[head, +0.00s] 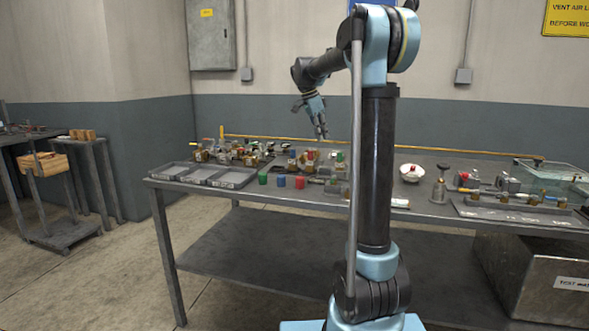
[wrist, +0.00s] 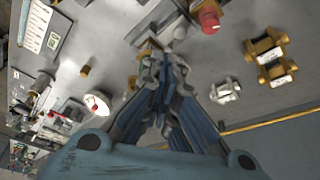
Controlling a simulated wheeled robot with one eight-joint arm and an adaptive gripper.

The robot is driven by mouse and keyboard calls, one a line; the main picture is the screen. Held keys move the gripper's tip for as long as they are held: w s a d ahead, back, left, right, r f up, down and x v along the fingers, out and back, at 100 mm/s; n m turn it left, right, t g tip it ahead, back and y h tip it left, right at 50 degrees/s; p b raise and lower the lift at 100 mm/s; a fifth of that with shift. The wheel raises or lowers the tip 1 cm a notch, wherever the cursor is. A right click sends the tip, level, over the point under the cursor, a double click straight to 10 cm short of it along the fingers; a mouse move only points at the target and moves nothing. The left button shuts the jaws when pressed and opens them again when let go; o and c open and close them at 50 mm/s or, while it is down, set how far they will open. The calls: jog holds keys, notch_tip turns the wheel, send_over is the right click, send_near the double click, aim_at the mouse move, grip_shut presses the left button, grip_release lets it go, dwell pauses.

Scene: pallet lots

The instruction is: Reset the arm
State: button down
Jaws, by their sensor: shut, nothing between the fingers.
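My gripper (head: 320,128) hangs above the workbench (head: 310,196) in the head view, pointing down at the end of my raised, bent arm. In the wrist view my gripper (wrist: 158,70) has its fingers together with nothing held between them. The fingers reach over the bench top, and small parts lie beyond and beside them. My arm's upright link hides part of the bench in the head view.
Several valves and fittings (head: 235,152) crowd the bench's back left. Grey trays (head: 233,179) lie at its front left. Red and blue cylinders stand mid-bench. A white bowl (head: 411,172) and a clear tank (head: 552,178) are on the right. A yellow rail runs along the back.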

jog(key=s+d+f+n, duration=0.1)
jog(key=s+f+n, duration=0.1)
jog(key=s, duration=0.6)
jog(key=s+d+f+n+y, duration=0.1)
jog(key=s+f+n, duration=0.2)
jog(key=s, duration=0.5)
jog(key=s+d+f+n+y, duration=0.1)
jog(key=s+f+n, duration=0.2)
jog(key=s, duration=0.5)
jog(key=shift+s+d+f+t, duration=0.15)
jog(key=shift+s+f+t, duration=0.05)
jog(key=shift+f, duration=0.2)
jog(key=shift+s+d+f+t, duration=0.15)
jog(key=shift+s+f+t, duration=0.05)
jog(key=shift+f, duration=0.2)
jog(key=s+a+f+n+y, duration=0.1)
jog(key=s+f+n, duration=0.6)
jog(key=s+f, duration=1)
jog(key=shift+f+n+t+y, duration=0.3)
jog(key=shift+f+t+y, duration=0.05)
jog(key=shift+t+y, duration=0.05)
jog(key=shift+s, duration=0.1)
jog(key=shift+w+f, duration=0.2)
jog(key=shift+w, duration=0.25)
